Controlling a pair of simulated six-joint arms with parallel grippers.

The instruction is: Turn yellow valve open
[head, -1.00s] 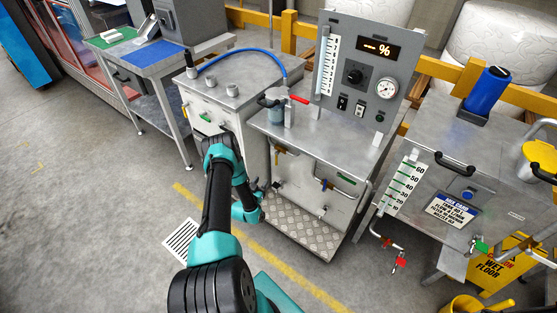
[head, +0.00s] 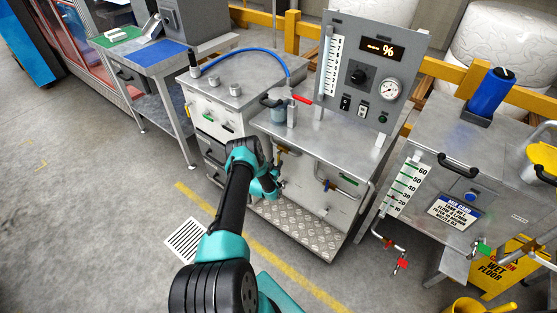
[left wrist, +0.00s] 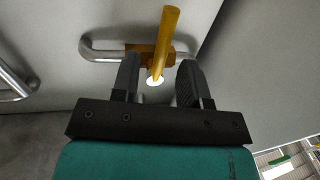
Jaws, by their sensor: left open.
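The yellow valve (head: 282,153) is on the front panel of the middle steel bench, partly hidden beside my left arm in the head view. In the left wrist view its yellow lever (left wrist: 168,38) stands up at a slight tilt from a brass body on a horizontal metal pipe (left wrist: 100,51). My left gripper (head: 279,184) is close in front of the panel, below the lever. In the left wrist view the open left gripper (left wrist: 158,66) has one finger on each side of the lever's lower end, with gaps visible. Touch cannot be told. My right gripper is not in view.
A blue-handled valve (head: 327,185) is on the same panel to the right. A red lever (head: 301,99) is on the bench top. A ridged metal step (head: 300,226) lies below the panel. A yellow wet-floor sign (head: 497,271) stands at the lower right.

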